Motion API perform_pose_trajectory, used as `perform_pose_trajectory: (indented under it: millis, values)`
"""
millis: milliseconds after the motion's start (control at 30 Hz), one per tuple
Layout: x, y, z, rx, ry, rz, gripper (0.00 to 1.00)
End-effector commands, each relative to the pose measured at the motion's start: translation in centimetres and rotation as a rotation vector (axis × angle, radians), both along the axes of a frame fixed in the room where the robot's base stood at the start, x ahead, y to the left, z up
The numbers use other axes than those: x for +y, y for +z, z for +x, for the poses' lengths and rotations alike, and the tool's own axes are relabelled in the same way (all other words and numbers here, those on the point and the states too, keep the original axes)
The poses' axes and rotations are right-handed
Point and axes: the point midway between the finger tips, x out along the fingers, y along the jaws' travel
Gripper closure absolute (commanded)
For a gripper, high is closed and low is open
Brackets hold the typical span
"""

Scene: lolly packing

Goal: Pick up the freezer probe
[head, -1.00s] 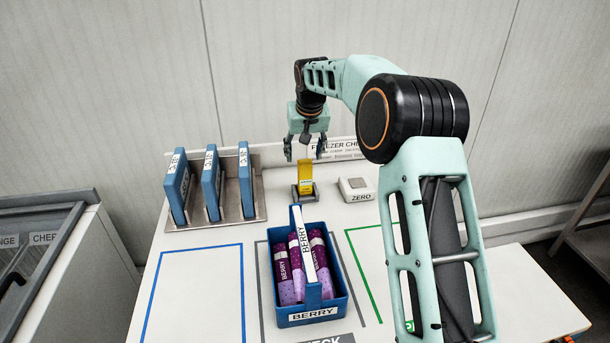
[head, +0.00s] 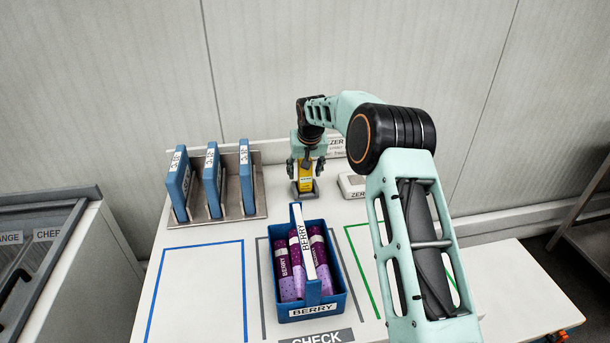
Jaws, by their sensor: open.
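The freezer probe (head: 305,184) is a small yellow block standing upright in a dark grey holder (head: 304,194) on the white table, behind the blue berry box. My gripper (head: 305,170) is at the probe, pointing down, with its fingers open on the left and right of it. The gripper's palm hides the probe's top. I cannot tell whether the fingers touch it.
A blue box labelled BERRY (head: 312,308) holds purple packs in front of the probe. A white ZERO block (head: 352,186) sits close on the right. Several blue panels stand in a metal rack (head: 258,190) at left. The blue-outlined area (head: 195,290) is empty.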

Motion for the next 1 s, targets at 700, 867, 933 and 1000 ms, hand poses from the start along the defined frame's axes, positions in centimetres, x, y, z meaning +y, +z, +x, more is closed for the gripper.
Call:
perform_pose_trajectory:
  millis: [700,867,933,1000]
  values:
    - [0.0,0.1,0.0,-0.001,0.000,0.000,0.96]
    - [0.0,0.3,0.0,-0.002,0.000,0.000,0.96]
    - [0.0,0.7,0.0,-0.002,0.000,0.000,0.96]
    - [0.0,1.3,0.0,-0.002,0.000,-0.001,0.96]
